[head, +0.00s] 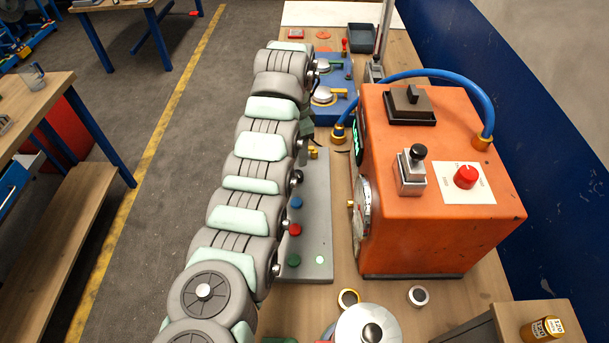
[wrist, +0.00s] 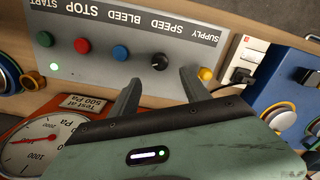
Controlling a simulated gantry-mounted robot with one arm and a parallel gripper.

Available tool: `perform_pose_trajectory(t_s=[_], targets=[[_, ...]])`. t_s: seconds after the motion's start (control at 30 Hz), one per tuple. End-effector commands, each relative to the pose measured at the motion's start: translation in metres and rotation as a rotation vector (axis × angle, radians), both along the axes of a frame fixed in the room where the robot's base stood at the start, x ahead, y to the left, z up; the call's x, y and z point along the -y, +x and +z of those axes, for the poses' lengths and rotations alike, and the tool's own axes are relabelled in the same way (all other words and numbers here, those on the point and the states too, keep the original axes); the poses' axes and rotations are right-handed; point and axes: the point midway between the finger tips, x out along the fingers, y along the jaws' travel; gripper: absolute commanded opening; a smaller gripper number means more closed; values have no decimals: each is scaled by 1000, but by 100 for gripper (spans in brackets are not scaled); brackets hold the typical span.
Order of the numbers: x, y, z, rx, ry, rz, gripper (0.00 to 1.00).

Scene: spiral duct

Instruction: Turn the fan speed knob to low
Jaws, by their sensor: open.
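The black speed knob (wrist: 160,62) sits on the grey control panel (wrist: 100,22), beside the upside-down SPEED label in the wrist view. Its pointer direction is too small to tell. My gripper (wrist: 159,80) is open and empty, its two grey fingers apart, one on each side of the knob in the picture. The fingertips appear just short of the knob; contact cannot be told.
Blue (wrist: 120,52), red (wrist: 82,46) and green (wrist: 45,39) buttons and a yellow knob (wrist: 205,74) share the panel. An orange box (head: 440,230) with a gauge (wrist: 45,145) stands close by. A blue hose (head: 430,73) arches over the box.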

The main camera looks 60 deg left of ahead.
Motion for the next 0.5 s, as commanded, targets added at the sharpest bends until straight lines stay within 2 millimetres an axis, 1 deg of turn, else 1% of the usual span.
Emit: perform_pose_trajectory(t_s=[0.33, 0.4, 0.5], targets=[[1, -1, -64, -2, -2, 0, 55], [1, -1, -75, -3, -3, 0, 55], [0, 0, -85, -1, 2, 0, 55]])
